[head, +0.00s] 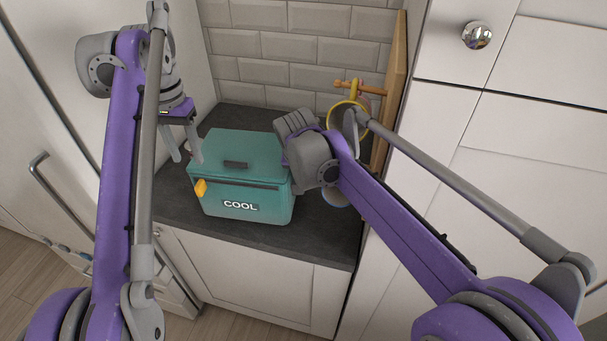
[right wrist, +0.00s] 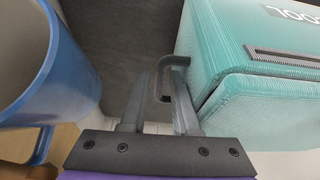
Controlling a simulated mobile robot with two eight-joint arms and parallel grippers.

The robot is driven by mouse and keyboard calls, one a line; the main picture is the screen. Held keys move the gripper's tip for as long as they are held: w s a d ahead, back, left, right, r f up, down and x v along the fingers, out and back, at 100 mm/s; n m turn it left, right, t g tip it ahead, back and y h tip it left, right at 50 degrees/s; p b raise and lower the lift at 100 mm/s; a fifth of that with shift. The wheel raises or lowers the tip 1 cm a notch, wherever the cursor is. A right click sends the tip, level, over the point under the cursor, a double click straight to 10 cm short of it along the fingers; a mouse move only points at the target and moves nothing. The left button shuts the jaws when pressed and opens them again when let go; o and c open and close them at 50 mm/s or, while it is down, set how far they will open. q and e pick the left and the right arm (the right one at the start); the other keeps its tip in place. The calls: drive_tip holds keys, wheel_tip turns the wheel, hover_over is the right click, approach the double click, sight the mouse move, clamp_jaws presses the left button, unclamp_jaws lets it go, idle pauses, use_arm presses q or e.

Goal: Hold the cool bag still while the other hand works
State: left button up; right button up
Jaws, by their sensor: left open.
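The teal cool bag (head: 240,170) stands upright on the slate worktop, its lid down, with a dark strap on top and a yellow tab (head: 200,187) at its front left. My left gripper (head: 184,152) is open at the bag's left rear side, one finger close to the lid edge; I cannot tell if it touches. My right gripper (right wrist: 160,100) is hidden behind my arm in the head view. In the right wrist view its fingers are apart beside the bag (right wrist: 235,100), with a dark hook-shaped handle (right wrist: 166,82) on the bag's side between them.
A blue mug (right wrist: 70,75) stands close to my right gripper, opposite the bag. A yellow-rimmed mug (head: 345,103) and wooden peg (head: 349,83) are at the back right, by a wooden board (head: 396,75). The worktop's front edge (head: 250,240) is bare.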

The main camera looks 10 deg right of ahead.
clamp_jaws()
idle(1.2)
